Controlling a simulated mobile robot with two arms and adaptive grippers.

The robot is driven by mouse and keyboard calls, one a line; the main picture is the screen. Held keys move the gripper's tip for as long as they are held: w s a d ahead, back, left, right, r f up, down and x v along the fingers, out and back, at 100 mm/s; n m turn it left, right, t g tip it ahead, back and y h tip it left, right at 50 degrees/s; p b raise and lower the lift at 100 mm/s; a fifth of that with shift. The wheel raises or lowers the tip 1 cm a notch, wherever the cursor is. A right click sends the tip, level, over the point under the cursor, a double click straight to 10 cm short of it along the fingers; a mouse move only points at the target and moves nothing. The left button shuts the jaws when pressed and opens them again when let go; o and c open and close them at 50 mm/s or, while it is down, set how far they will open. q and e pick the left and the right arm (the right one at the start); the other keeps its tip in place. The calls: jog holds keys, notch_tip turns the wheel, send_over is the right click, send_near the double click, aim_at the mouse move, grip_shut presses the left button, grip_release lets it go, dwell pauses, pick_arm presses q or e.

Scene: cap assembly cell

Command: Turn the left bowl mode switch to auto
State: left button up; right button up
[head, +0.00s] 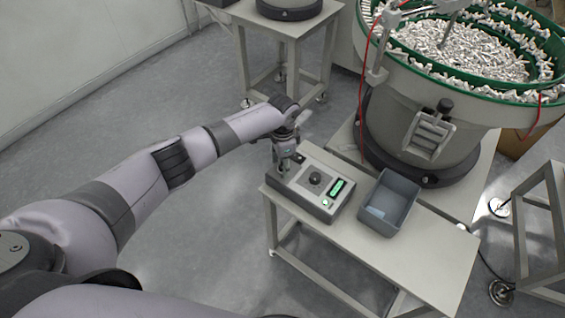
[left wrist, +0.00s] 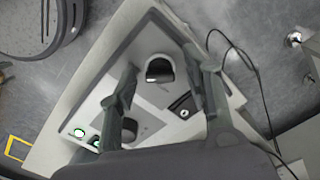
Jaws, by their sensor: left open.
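A grey control box (head: 318,207) sits on a small table; its face also shows in the left wrist view (left wrist: 138,58). My left gripper (head: 290,162) is over the box's far left end, hiding that part in the head view. In the left wrist view its open fingers (left wrist: 160,72) stand either side of a round switch with a dark handle (left wrist: 158,70), with gaps on both sides. Whether they touch the box is unclear. A second small dark switch (left wrist: 182,105) lies near the right finger. I cannot read any mode label. My right gripper is not in view.
A large green-rimmed bowl feeder (head: 387,112) full of parts stands behind.

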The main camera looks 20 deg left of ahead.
pick_arm(q)
jog(key=shift+c, duration=0.2)
grip_shut()
dwell(0.3)
